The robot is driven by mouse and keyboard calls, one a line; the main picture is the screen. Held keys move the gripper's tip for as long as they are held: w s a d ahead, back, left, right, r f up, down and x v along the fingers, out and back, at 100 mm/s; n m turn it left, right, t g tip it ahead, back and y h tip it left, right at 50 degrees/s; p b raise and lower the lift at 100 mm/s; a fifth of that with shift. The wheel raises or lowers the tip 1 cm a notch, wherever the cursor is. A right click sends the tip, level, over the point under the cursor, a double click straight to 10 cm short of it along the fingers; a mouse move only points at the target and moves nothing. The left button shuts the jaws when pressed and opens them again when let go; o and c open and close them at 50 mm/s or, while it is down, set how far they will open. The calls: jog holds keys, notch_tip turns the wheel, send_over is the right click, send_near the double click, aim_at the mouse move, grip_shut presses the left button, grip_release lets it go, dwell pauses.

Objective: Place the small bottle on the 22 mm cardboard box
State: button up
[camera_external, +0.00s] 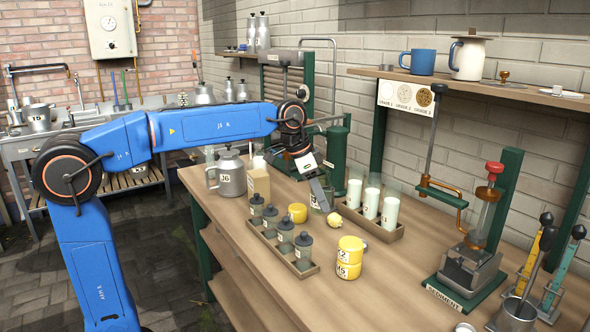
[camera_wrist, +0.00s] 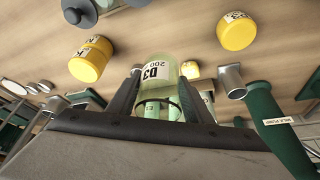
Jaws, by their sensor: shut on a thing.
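My gripper (camera_external: 321,193) reaches down over the middle of the bench in the external view. In the wrist view its two fingers (camera_wrist: 161,97) are shut on a small clear, greenish bottle (camera_wrist: 158,72) with a white label reading D3 200. In the external view the fingers mostly hide the bottle, and I cannot tell whether it touches the bench. A tan cardboard box (camera_external: 258,184) stands to the left of my gripper, beside the grey can marked J6. I cannot read its size, and I cannot make it out in the wrist view.
A wooden tray of grey-capped jars (camera_external: 303,252) is in front of the box. Yellow tins (camera_external: 349,257) stand nearer the camera; one yellow tin (camera_external: 297,213) is near my gripper. A rack of white-filled glasses (camera_external: 371,203) stands right.

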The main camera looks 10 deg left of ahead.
jog(key=w+a+r+n+t, duration=0.1)
jog(key=w+a+r+n, duration=0.15)
jog(key=w+a, duration=0.35)
jog(key=w+a+r+n, duration=0.1)
jog(key=w+a+r, duration=0.3)
jog(key=w+a, duration=0.15)
notch_tip(320, 180, up, 6)
jog(key=n+t+y, duration=0.1)
jog(key=n+y, duration=0.1)
jog(key=n, duration=0.2)
send_over(262, 171)
jog(key=s, duration=0.2)
jog(key=shift+a+f, duration=0.2)
jog(key=shift+f, duration=1.45)
jog(key=shift+a+f, duration=0.15)
jog(key=shift+f, duration=1.5)
jog(key=shift+a+f, duration=0.2)
jog(key=shift+f, duration=1.45)
jog(key=shift+f, duration=0.15)
jog(key=o, duration=1.2)
jog(key=shift+c, duration=0.2)
jog(key=v, duration=1.2)
jog(key=shift+s, duration=0.2)
jog(key=shift+a, duration=0.2)
